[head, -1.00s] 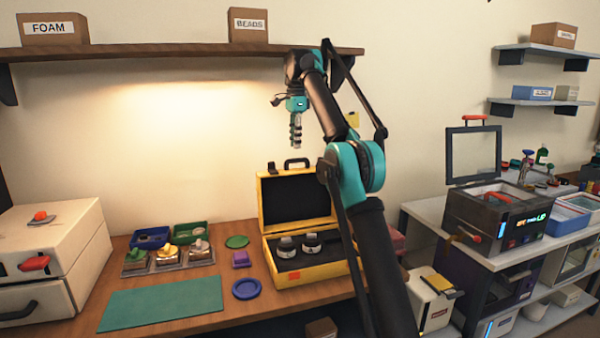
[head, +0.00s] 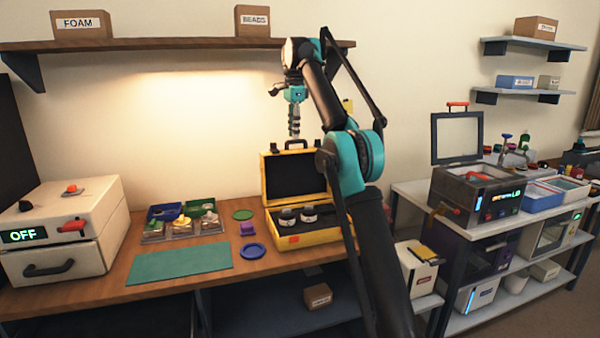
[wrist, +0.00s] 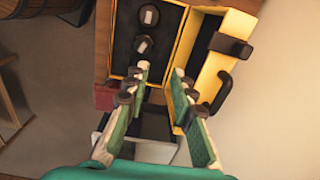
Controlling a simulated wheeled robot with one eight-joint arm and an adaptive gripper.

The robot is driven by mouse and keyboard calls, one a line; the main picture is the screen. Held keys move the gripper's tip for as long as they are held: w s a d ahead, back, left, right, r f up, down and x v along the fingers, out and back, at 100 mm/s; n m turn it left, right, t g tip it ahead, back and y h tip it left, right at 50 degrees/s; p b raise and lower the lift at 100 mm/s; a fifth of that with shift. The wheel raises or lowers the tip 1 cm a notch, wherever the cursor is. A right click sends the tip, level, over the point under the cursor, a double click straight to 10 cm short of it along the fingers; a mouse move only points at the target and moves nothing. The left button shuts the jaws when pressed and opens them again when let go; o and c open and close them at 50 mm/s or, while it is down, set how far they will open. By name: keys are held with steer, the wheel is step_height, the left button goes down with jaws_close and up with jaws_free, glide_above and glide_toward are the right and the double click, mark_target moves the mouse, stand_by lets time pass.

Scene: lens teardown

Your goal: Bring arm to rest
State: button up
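My arm is raised above the workbench, and my gripper (head: 294,128) hangs fingers down in front of the wall, above the open yellow case (head: 325,236). In the wrist view my gripper (wrist: 158,84) has its two green fingers spread apart with nothing between them. The case shows beyond the fingers in the wrist view (wrist: 205,72). Two dark round lens parts (head: 288,217) sit in the case, and they show in the wrist view too (wrist: 148,15).
A green mat (head: 180,263), small trays with parts (head: 182,229) and a blue disc (head: 251,251) lie on the bench. A white machine (head: 65,235) reading OFF stands left. A shelf (head: 170,43) with boxes runs above. Grey shelving (head: 440,205) with devices stands right.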

steer(key=s+d+f+n+t, duration=0.2)
steer(key=s+d+f+n, duration=0.5)
steer(key=s+d+f, duration=0.65)
steer(key=s+d+f+n+t, duration=0.1)
steer(key=s+d+f+n, duration=0.2)
steer(key=s+f, duration=1)
steer(key=s+d+f+n, duration=0.4)
steer(key=s+f, duration=0.9)
steer(key=s, duration=0.4)
steer(key=shift+d+f+t, duration=0.4)
